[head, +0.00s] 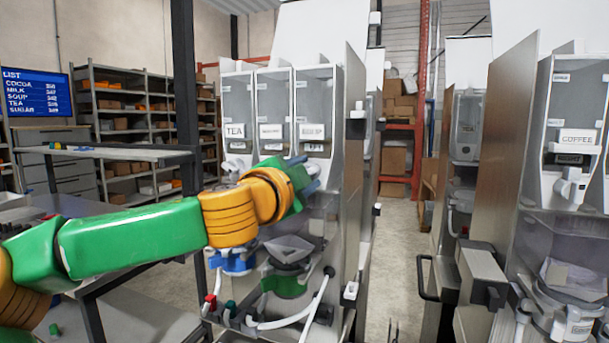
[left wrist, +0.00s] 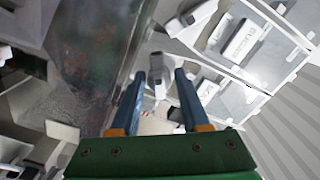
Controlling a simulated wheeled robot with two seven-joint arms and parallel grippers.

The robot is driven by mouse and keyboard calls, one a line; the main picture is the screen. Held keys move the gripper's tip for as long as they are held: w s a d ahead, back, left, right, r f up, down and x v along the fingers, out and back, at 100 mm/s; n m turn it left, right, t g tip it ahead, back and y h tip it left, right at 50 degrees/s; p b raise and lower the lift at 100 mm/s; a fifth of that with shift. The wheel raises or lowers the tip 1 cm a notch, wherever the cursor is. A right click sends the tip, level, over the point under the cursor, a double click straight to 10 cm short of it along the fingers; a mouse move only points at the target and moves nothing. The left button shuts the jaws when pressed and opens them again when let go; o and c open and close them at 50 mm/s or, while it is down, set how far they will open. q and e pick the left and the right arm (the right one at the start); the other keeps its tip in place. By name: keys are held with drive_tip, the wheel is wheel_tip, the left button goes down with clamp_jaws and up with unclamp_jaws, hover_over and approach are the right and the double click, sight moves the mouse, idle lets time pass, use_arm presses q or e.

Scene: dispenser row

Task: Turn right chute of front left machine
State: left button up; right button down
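The front left machine (head: 354,140) stands at the centre of the head view. It has three clear canisters side by side; the left one is labelled TEA (head: 235,131), and the label on the right canister (head: 312,131) is too blurred to read surely. My left gripper (head: 309,174) is just below the right canister and hides its chute in the head view. In the left wrist view, my left gripper (left wrist: 160,76) has its two blue fingers apart. A small pale chute-like part (left wrist: 158,88) shows in the gap between them; contact cannot be told. My right gripper is not in view.
Below the canisters are a funnel (head: 289,250) and white hoses (head: 300,318). A second machine labelled COFFEE (head: 577,137) stands at the right. A dark post (head: 185,90) and grey table (head: 110,153) are at the left. Open floor (head: 398,240) lies between the machines.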

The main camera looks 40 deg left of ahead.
use_arm(q)
drive_tip(key=shift+w, duration=0.1)
drive_tip(key=shift+s+f, duration=0.15)
drive_tip(key=shift+s, duration=0.1)
drive_tip(key=b+v, duration=0.2)
drive_tip(key=v, duration=0.4)
drive_tip(key=shift+s, duration=0.35)
drive_tip(key=shift+w, duration=0.1)
